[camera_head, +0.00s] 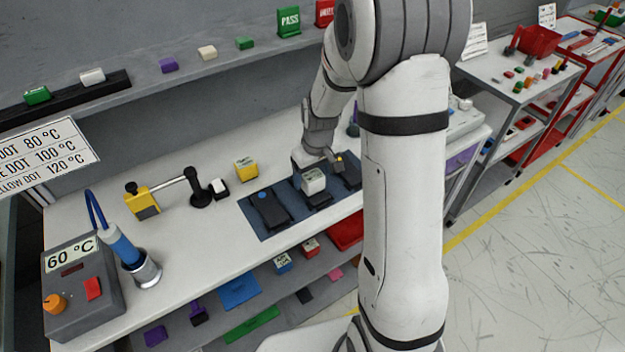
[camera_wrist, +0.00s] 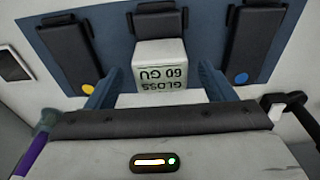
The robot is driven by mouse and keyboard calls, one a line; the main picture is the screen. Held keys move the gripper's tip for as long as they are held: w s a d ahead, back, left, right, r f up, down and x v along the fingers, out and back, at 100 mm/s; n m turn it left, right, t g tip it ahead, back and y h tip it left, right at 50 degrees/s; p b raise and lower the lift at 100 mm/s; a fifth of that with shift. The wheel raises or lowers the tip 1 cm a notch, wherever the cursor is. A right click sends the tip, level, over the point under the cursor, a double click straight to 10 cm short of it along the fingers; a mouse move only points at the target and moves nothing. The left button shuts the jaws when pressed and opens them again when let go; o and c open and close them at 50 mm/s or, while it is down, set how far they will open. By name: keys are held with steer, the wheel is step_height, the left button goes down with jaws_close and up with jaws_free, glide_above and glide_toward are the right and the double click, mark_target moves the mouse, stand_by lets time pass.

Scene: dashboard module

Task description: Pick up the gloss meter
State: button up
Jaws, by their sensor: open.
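The gloss meter (camera_head: 313,181) is a small white block on a black pad, in the middle of a blue mat on the bench. In the wrist view the gloss meter (camera_wrist: 160,66) carries the print "GLOSS 60 GU", seen upside down. My gripper (camera_wrist: 158,88) is open, with its blue fingers spread to the left and right of the block's near part. Whether the fingers touch it, I cannot tell. In the head view my arm comes down from behind to the block, and my fingertips are mostly hidden there.
The blue mat (camera_head: 246,208) also bears a black panel with a blue dot (camera_head: 270,208) on the left and one with a yellow dot (camera_head: 347,173) on the right. A shelf (camera_head: 130,68) runs above the bench's back.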

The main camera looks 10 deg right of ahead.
mark_target(313, 175)
steer(key=shift+w+a+f, duration=0.1)
steer(key=shift+f, duration=0.7)
steer(key=shift+w+a+f, duration=0.1)
steer(key=shift+f, duration=0.7)
steer(key=shift+c, duration=0.6)
steer(key=c, duration=1.1)
steer(key=shift+r, duration=0.15)
